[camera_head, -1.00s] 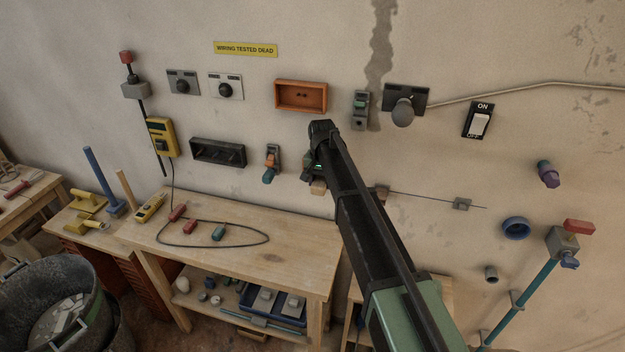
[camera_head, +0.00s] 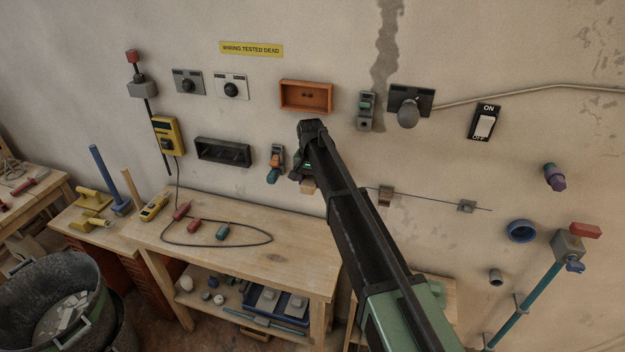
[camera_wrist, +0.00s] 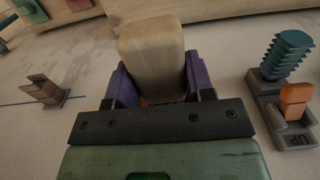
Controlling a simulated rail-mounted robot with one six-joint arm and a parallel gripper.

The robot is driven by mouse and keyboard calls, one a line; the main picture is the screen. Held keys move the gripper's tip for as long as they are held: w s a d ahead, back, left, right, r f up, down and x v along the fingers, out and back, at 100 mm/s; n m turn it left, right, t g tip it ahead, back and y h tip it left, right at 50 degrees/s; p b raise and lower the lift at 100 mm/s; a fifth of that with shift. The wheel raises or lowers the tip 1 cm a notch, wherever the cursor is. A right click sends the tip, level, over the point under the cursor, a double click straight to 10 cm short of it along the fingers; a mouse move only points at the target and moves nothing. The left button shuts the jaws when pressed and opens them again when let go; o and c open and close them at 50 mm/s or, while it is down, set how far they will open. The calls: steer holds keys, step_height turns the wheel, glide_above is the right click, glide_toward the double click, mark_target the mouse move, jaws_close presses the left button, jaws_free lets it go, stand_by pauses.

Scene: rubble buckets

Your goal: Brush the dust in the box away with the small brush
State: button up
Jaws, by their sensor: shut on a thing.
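My gripper (camera_head: 308,178) is in front of the wall, below the orange box and above the right part of the workbench. In the wrist view its purple fingers (camera_wrist: 197,78) are shut on a pale wooden piece (camera_wrist: 152,55), which looks like the handle of the small brush; no bristles show. The wooden end also shows below the gripper in the head view (camera_head: 308,187). An open orange box (camera_head: 306,83) is on the wall, with small dark marks inside. A black open box (camera_head: 223,161) is lower left. I cannot tell dust in either.
A lever switch (camera_head: 274,167) with an orange handle sits just left of my gripper; it also shows in the wrist view (camera_wrist: 296,105). A brown bracket (camera_head: 385,197) on a wire is to the right. The workbench (camera_head: 290,240) below holds a cable with coloured plugs.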

steer(key=shift+s+a, duration=0.2)
steer(key=shift+s, duration=0.7)
steer(key=shift+s+a, duration=0.25)
steer(key=shift+s, duration=0.65)
steer(key=shift+s+a, duration=0.2)
steer(key=shift+s, duration=0.7)
steer(key=shift+s, duration=0.1)
steer(key=s, duration=0.2)
steer(key=shift+s+a, duration=0.35)
steer(key=o, duration=0.4)
steer(key=shift+c, duration=0.2)
steer(key=c, duration=0.4)
steer(key=shift+o, duration=0.2)
steer(key=shift+d, duration=0.15)
